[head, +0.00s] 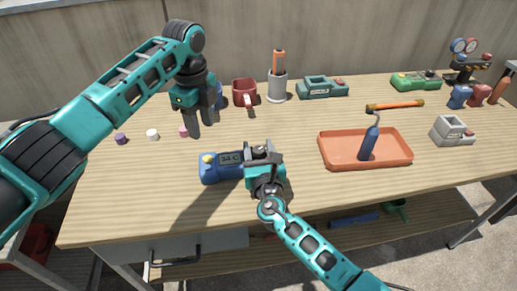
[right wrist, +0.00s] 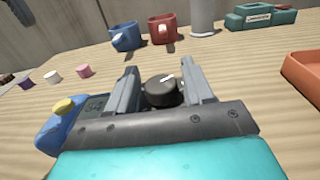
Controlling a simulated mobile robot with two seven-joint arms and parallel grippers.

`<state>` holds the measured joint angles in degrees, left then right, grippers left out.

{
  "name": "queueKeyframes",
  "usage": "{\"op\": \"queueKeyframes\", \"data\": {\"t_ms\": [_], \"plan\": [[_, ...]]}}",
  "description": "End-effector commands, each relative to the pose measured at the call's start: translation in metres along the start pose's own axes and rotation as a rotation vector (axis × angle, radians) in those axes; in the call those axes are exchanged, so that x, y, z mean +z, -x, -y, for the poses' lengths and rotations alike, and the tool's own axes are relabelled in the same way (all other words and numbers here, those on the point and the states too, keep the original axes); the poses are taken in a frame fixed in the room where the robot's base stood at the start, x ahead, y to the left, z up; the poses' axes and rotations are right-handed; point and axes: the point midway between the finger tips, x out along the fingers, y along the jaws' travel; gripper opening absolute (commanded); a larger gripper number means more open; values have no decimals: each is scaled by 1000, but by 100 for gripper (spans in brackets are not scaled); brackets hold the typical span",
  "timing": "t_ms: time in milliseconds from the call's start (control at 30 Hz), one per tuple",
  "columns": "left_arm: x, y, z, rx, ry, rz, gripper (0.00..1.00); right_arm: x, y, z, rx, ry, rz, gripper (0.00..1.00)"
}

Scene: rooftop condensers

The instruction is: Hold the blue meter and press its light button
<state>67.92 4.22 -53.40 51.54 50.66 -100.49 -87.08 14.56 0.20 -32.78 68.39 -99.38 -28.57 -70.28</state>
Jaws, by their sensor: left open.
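The blue meter (head: 225,176) lies near the table's front edge, with a yellow button (head: 208,159) at its left end and a small grey display (head: 230,158). In the right wrist view its yellow button (right wrist: 64,107) is at the left and its black dial (right wrist: 160,91) is between my right fingers. My right gripper (head: 263,154) is shut on the meter's right part, one finger on each side of the dial; the palm hides the finger contact. My left gripper (head: 203,133) is open and empty, pointing down above the table, behind and left of the meter.
An orange tray (head: 338,160) with a blue-handled tool (head: 369,143) stands right of the meter. Mugs, including a red one (head: 244,92), a grey holder (head: 277,88) and a green device (head: 321,88) stand behind. Small purple, white and pink pieces lie at left. The wood around the meter is clear.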

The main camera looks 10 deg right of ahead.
Motion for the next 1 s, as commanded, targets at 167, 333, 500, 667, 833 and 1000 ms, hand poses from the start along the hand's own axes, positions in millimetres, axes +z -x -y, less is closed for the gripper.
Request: {"op": "queueKeyframes", "data": {"t_ms": [167,333,500,667,833,1000], "plan": [[0,0,0,0,0,0,43,0,0,0,0,0,0,34],[0,0,0,0,0,0,43,0,0,0,0,0,0,17],[0,0,0,0,0,0,43,0,0,0,0,0,0,1],[0,0,0,0,0,0,39,0,0,0,0,0,0,0],[0,0,0,0,0,0,22,0,0,0,1,0,-1,0],[0,0,0,0,0,0,6,0,0,0,1,0,-1,0]]}}
